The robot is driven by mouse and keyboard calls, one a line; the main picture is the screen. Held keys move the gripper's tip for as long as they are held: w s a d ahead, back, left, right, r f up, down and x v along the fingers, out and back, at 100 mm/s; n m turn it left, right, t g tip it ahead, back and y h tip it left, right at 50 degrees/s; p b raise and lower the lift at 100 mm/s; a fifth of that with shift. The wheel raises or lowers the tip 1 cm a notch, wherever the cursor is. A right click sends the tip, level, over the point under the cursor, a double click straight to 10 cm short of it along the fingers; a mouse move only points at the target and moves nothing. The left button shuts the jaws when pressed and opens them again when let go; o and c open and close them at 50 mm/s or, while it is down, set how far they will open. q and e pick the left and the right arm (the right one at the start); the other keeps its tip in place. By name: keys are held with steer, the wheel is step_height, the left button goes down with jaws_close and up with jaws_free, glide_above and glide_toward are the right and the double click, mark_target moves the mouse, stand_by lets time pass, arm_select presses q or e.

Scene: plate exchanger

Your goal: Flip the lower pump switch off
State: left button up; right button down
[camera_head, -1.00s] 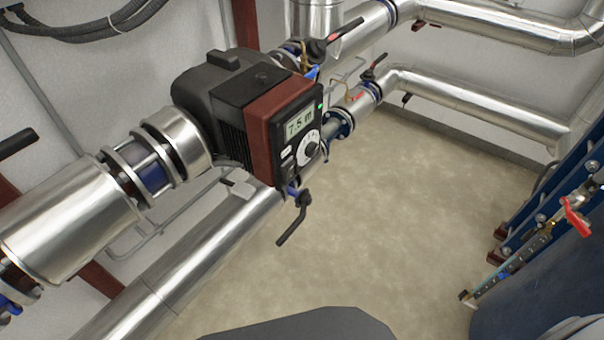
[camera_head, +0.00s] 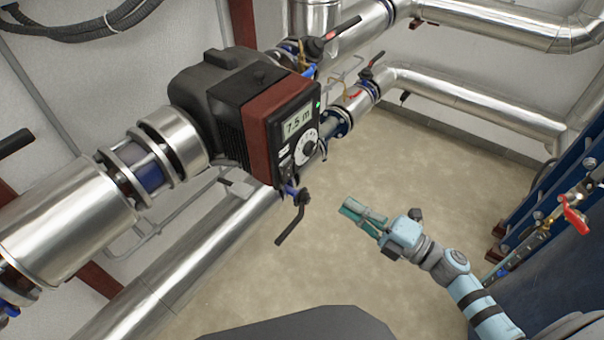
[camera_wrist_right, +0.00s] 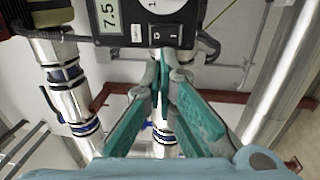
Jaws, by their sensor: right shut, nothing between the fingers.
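The pump (camera_head: 245,100) is a dark body with a red-brown front housing, mounted in the pipework left of centre. Its front panel has a lit display (camera_head: 297,125) reading 7.5 m, a white dial (camera_head: 304,147) and small controls below. In the right wrist view, a black rocker switch (camera_wrist_right: 165,35) shows on the panel's lower part, beside a small white button (camera_wrist_right: 137,33). Its position is too small to tell. My right gripper (camera_head: 352,208) is shut and empty, apart from the pump, to its lower right. Its teal fingers (camera_wrist_right: 163,62) point toward the panel in the wrist view. My left gripper is out of view.
A valve with a black lever (camera_head: 292,222) hangs just below the pump, left of my right gripper. Other levers (camera_head: 371,68) sit on the pipes behind. A red-handled valve (camera_head: 574,214) is at the right. The floor between (camera_head: 400,160) is clear.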

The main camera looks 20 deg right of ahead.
mark_target(291, 168)
steer(key=shift+w, duration=0.1)
steer(key=p+x, duration=0.1)
steer(key=x, duration=1.3)
steer(key=shift+p, duration=0.4)
